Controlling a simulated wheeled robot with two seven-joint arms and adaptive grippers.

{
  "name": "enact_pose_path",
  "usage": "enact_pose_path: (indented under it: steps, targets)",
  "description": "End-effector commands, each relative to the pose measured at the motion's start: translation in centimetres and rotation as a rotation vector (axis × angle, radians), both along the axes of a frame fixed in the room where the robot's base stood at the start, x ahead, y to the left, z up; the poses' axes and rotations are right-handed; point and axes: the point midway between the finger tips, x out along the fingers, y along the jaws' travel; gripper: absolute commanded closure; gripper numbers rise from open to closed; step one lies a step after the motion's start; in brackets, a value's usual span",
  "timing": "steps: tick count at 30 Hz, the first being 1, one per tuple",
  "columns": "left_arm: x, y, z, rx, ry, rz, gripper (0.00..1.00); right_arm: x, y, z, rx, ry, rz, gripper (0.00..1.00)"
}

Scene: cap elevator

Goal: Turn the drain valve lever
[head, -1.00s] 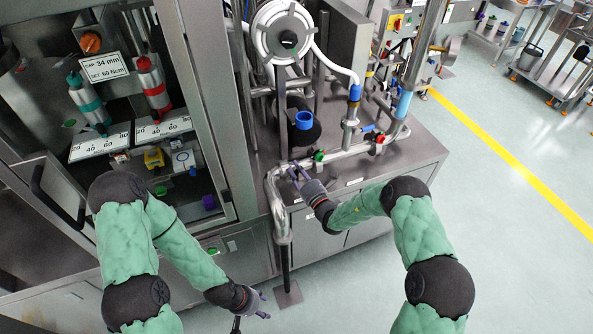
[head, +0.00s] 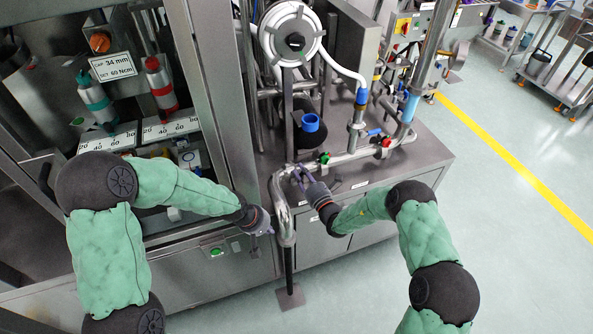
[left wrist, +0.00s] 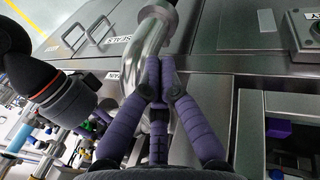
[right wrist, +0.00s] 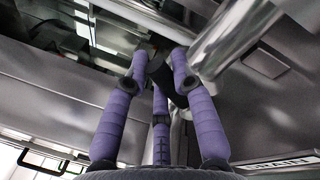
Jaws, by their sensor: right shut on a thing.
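My right gripper (head: 298,174) is at the bend of the steel drain pipe, at the front left corner of the steel cabinet. In the right wrist view its purple fingers (right wrist: 160,66) are closed around a dark piece, which I take for the drain valve lever (right wrist: 161,56); the fingers hide much of it. A DRAIN label (right wrist: 280,162) is at the lower right there. My left gripper (head: 264,232) is lower, just left of the pipe's downward section (head: 286,225). In the left wrist view its fingertips (left wrist: 160,68) are together in front of the shiny pipe (left wrist: 133,75), with nothing visible between them.
Green (head: 324,158) and red (head: 386,142) valve handles sit on the horizontal pipe behind my right gripper. The capping machine's frame (head: 212,100) stands at the left. A floor plate (head: 290,297) lies under the downpipe.

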Motion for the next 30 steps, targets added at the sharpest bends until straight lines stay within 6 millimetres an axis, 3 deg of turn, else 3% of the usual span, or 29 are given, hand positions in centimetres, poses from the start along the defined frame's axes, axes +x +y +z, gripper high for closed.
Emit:
enact_pose_path:
  steps: [1,3,9,12,15,20,30]
  targets:
    - [2.3,-1.0,3.6,0.020,-0.046,-0.014,1.00,0.0,-0.1,0.0,-0.001,0.000,-0.001,1.00]
    - [4.2,-1.9,7.8,0.054,-0.085,-0.030,1.00,0.0,-0.1,0.0,-0.001,0.000,-0.001,1.00]
    - [7.2,-3.7,18.8,0.143,-0.192,-0.041,1.00,0.0,-0.1,0.0,-0.001,0.001,-0.002,1.00]
    - [7.6,-4.0,22.7,0.171,-0.227,-0.030,1.00,0.0,-0.1,0.0,-0.001,0.000,-0.002,1.00]
    - [7.8,-4.2,24.9,0.188,-0.248,-0.021,1.00,0.0,-0.1,0.0,0.000,0.000,-0.001,1.00]
    - [8.1,-4.3,25.3,0.197,-0.255,-0.015,1.00,0.0,-0.1,0.0,-0.001,-0.001,-0.001,1.00]
    - [10.6,-5.0,20.2,0.197,-0.252,-0.016,1.00,0.0,-0.1,0.0,-0.001,-0.001,-0.001,1.00]
